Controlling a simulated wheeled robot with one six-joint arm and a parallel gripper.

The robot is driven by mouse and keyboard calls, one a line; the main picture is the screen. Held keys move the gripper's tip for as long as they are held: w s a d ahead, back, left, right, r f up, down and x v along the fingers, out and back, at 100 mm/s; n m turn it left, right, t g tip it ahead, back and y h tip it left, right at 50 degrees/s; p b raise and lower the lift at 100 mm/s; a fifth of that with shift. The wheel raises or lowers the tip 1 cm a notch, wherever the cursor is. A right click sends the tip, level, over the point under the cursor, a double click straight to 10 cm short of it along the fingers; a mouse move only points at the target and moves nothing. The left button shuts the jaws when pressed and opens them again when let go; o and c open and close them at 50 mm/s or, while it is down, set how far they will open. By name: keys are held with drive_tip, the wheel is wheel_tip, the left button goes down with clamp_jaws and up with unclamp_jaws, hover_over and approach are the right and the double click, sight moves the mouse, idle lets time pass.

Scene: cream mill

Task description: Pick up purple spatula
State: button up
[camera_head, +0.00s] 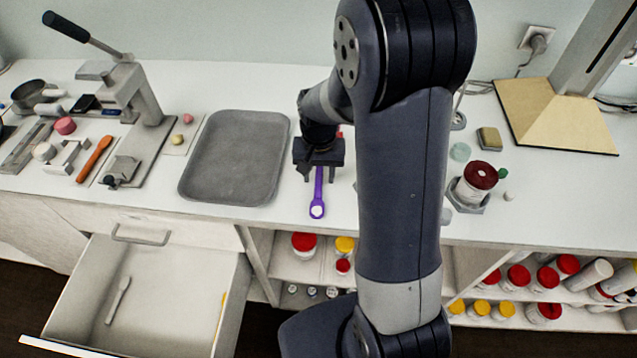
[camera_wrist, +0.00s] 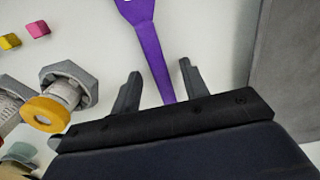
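The purple spatula (camera_head: 318,192) lies on the white counter to the right of the grey tray, its broad end toward the counter's front edge. In the wrist view, the spatula (camera_wrist: 152,48) runs between the two fingers, and its near end is hidden behind the gripper body. My gripper (camera_head: 320,178) is above the spatula's rear part. In the wrist view, my gripper (camera_wrist: 160,80) is open, with a gap between each finger and the handle. I cannot tell how high the fingers are above the counter.
A grey tray (camera_head: 192,180) is close on the left. A red-topped jar (camera_head: 480,177) and a sponge (camera_head: 489,139) stand to the right. An open drawer (camera_head: 75,290) juts out at front left. The wrist view shows a yellow-ringed part (camera_wrist: 45,113) left of my gripper.

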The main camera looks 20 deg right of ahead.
clamp_jaws()
drive_tip(key=shift+r, duration=0.1)
idle(0.3)
